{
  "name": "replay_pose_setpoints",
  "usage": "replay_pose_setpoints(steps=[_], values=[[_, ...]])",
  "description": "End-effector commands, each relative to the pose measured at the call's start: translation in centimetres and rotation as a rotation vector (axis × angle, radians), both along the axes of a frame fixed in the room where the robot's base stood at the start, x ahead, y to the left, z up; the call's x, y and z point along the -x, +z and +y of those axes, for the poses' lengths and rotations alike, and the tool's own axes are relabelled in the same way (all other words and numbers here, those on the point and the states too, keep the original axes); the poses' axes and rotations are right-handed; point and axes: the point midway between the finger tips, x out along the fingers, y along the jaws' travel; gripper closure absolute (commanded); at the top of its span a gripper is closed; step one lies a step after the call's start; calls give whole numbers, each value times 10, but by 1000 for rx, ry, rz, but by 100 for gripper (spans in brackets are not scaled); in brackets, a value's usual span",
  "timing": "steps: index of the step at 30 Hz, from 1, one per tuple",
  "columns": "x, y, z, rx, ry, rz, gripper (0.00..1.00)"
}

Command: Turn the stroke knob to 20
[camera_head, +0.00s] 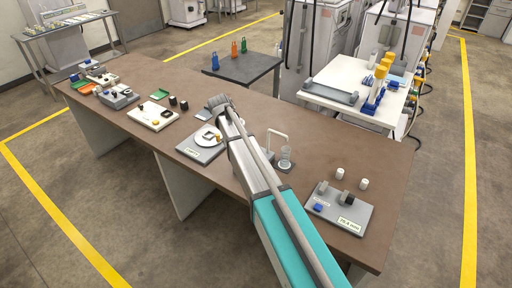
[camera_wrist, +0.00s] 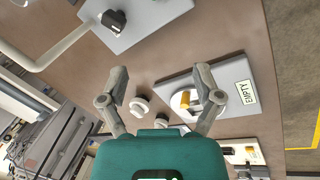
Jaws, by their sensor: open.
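No knob carries a readable stroke scale, so I cannot tell which one is the stroke knob. A black knob (camera_wrist: 114,20) sits on a light grey plate at the top of the wrist view. A white dial (camera_head: 207,137) with a yellow handle (camera_wrist: 188,97) sits on a grey board (camera_head: 190,146) labelled EMPTY. My gripper (camera_wrist: 161,88) is open and empty above the table, beside the dial board. My arm hides part of the table's middle.
Two white cylinders (camera_head: 340,173) stand behind the right board. Small white round parts (camera_wrist: 140,106) lie beneath my gripper. Trays and boards crowd the left half of the brown table (camera_head: 160,78).

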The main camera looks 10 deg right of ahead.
Motion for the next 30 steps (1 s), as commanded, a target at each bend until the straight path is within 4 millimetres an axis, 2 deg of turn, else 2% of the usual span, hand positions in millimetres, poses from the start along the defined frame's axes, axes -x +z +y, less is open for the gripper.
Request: replay_pose_setpoints(steps=[1,6,12,17,30], values=[[-7,11,-17,-34,-81,-1,17],[-19,24,-59,-141,-337,1,17],[-26,34,-90,-218,-531,9,17],[-27,35,-98,-239,-585,12,17],[-27,33,-98,-239,-585,11,17]])
